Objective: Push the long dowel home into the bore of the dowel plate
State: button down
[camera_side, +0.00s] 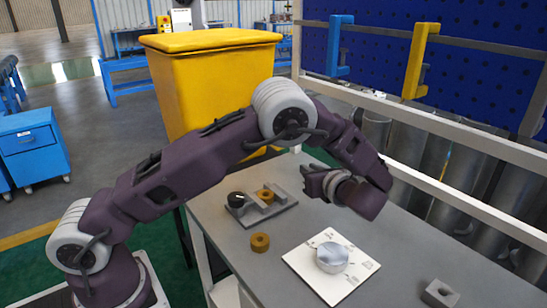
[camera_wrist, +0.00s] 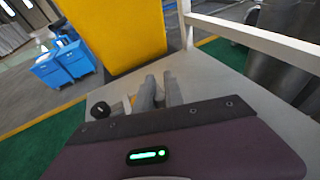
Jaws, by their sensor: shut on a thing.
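My gripper (camera_side: 312,182) is raised above the table, tipped over so that its fingers point left in the side view. In the wrist view the two grey fingers (camera_wrist: 160,92) are close together. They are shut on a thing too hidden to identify. I cannot make out the long dowel for certain in either view. A grey block with a dark hole (camera_side: 440,292) lies at the right of the table. A white plate (camera_side: 300,262) bears a silvery round part (camera_side: 332,257) below my gripper. I cannot tell which of these is the dowel plate.
A grey fixture (camera_side: 284,206) holds a black round part (camera_side: 236,200) and a brass-coloured part (camera_side: 265,195). A loose brass-coloured ring (camera_side: 260,242) lies before it. A yellow bin (camera_side: 205,85) stands behind the table. A white rail (camera_side: 440,130) runs along the table's far side.

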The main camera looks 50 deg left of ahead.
jog(key=s+d+m+t+h, duration=0.2)
jog(key=s+d, duration=0.1)
jog(key=d, duration=0.9)
jog(key=s+d+m+t+h, duration=0.2)
jog(key=s+d+m+t, duration=0.1)
jog(key=d, duration=0.8)
jog(key=s+d+m+t+h, duration=0.2)
jog(key=s+d, duration=0.1)
jog(key=d, duration=0.9)
jog(key=shift+s+d+r+m+t+h, duration=0.2)
jog(key=shift+d+m+t+h, duration=0.1)
jog(key=shift+m+t, duration=0.1)
jog(key=shift+f, duration=2.95)
jog(key=shift+f, duration=2)
jog(key=c, duration=1.3)
grip_release()
jog(key=shift+c, duration=0.2)
